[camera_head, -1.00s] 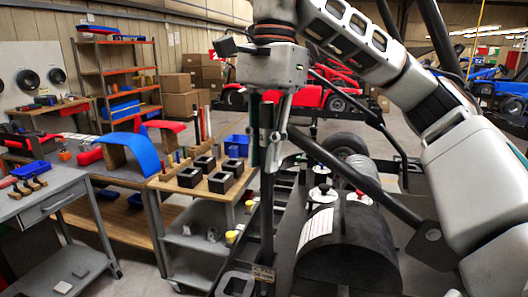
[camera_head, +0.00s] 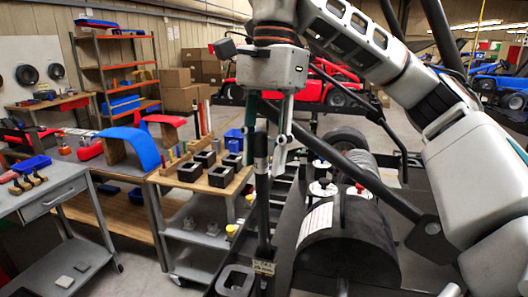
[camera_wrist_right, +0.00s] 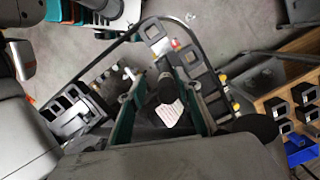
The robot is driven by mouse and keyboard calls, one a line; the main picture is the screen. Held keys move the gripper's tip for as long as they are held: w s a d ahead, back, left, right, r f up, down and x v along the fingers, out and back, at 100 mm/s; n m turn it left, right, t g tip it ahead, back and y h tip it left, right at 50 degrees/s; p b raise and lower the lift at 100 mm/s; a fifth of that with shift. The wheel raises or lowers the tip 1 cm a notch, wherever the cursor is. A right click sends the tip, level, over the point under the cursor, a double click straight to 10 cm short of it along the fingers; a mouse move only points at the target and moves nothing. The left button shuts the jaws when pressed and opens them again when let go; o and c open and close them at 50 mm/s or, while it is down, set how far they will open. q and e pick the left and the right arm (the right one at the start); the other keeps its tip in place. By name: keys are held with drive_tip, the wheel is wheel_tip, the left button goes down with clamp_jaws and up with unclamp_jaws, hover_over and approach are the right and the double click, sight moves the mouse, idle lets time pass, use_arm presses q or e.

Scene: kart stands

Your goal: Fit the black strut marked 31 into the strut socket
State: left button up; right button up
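The black strut (camera_head: 263,205) stands about upright in the head view. Its lower end is at a small pale label (camera_head: 263,267) on the dark frame, where the strut socket seems to be; the exact seating is hard to see. My right gripper (camera_head: 265,168) is above and around the strut's top, with its green-grey fingers spread to either side and a gap to the strut. In the wrist view the strut's round dark top (camera_wrist_right: 166,86) shows between the open fingers. The number 31 is not readable. My left gripper is not in view.
A black tank (camera_head: 350,240) and a slanting dark bar (camera_head: 370,185) are close on the right. A cart (camera_head: 215,185) with several black square blocks stands to the left. A grey side table (camera_head: 60,190) is farther left.

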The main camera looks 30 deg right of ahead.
wheel_tip(320, 180, up, 13)
drive_tip(key=d, duration=0.1)
drive_tip(key=shift+w+d, duration=0.35)
idle(0.4)
idle(0.7)
